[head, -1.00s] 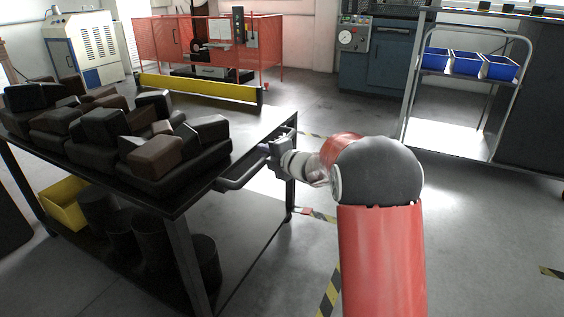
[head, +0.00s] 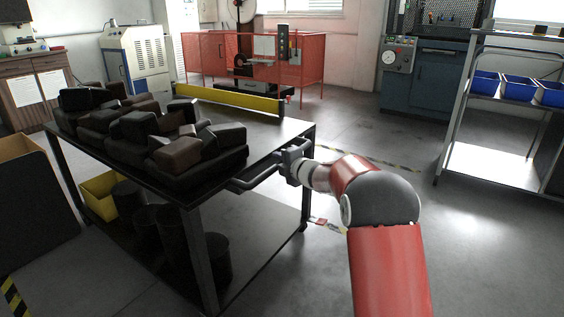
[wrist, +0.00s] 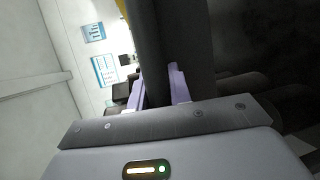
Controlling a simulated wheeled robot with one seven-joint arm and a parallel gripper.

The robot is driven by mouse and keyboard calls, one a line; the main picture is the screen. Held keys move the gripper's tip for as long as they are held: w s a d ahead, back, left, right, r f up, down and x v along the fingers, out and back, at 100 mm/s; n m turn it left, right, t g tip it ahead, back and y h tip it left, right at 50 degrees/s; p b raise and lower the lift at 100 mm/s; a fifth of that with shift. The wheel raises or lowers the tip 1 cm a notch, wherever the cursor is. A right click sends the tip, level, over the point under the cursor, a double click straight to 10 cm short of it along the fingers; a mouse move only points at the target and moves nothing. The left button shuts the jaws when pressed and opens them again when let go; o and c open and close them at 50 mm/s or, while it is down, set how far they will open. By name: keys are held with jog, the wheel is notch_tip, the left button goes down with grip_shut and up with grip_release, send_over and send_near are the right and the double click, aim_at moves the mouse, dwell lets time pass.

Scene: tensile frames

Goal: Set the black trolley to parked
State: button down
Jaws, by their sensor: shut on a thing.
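The black trolley (head: 262,141) stands at left centre in the head view, with dark blocks piled on its top and a lower shelf beneath. A grey handle (head: 256,178) runs along its near right end. My gripper (head: 284,158) is at the far part of this handle and shut on it. In the wrist view, the pale purple fingers (wrist: 162,88) lie on either side of a dark bar, the handle (wrist: 148,40).
A yellow bin (head: 99,195) and dark cylinders (head: 160,230) sit on the lower shelf. A yellow barrier (head: 230,97) and red mesh fence (head: 210,57) stand behind. A shelf rack with blue bins (head: 519,88) is at right. Striped tape (head: 375,158) marks the floor; open floor lies right.

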jog(key=shift+s+a, duration=0.1)
jog(key=shift+a, duration=0.25)
jog(key=c, duration=1.3)
grip_release()
jog(key=shift+r, duration=0.4)
jog(key=f+v, duration=0.1)
jog(key=v, duration=0.6)
jog(key=shift+s+d, duration=0.3)
jog(key=shift+d, duration=0.2)
jog(key=shift+r, duration=0.1)
